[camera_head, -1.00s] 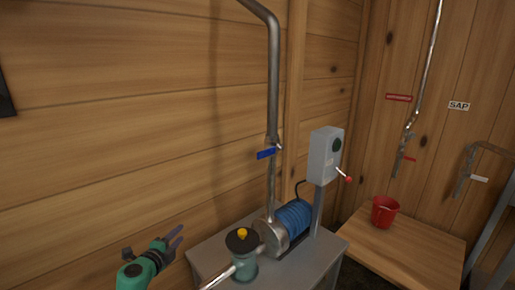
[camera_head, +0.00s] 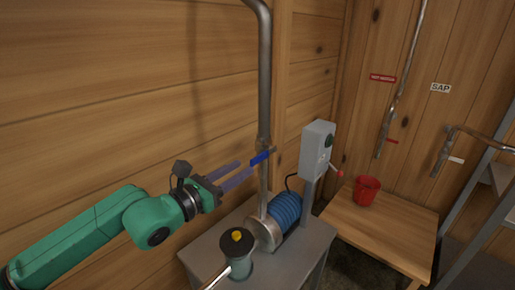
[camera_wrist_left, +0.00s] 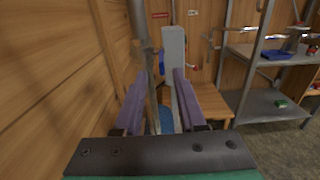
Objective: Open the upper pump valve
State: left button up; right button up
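The upper pump valve has a blue lever handle (camera_head: 261,157) on the vertical metal pipe (camera_head: 264,105) above the pump. The handle sticks out to the left of the pipe. My left gripper (camera_head: 246,168) is open, its two purple fingers pointing at the handle, with the fingertips close to its outer end. In the left wrist view the blue handle (camera_wrist_left: 161,64) shows ahead, between the spread fingertips of the gripper (camera_wrist_left: 160,76). I cannot tell whether a finger touches it.
Below stand the blue pump motor (camera_head: 285,212) and a dark-topped canister (camera_head: 237,245) on a grey stand (camera_head: 205,250). A grey switch box (camera_head: 317,150) with a red-tipped lever is right of the pipe. A red bucket (camera_head: 366,191) sits on a wooden table (camera_head: 400,235).

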aim_at(258, 158)
pick_arm(q)
jog(key=p+x, duration=0.2)
jog(key=x, duration=0.5)
jog(key=shift+d+r, duration=0.2)
jog(key=shift+d, duration=0.05)
jog(key=shift+w+f, duration=0.1)
jog(key=shift+f, duration=0.1)
pick_arm(e)
jog(key=r, duration=0.3)
jog(key=shift+w+a+r, duration=0.2)
jog(key=shift+a+r, duration=0.05)
jog(key=shift+a, duration=0.05)
pick_arm(q)
jog(key=c, duration=0.3)
grip_shut()
pick_arm(e)
jog(key=shift+d, duration=0.2)
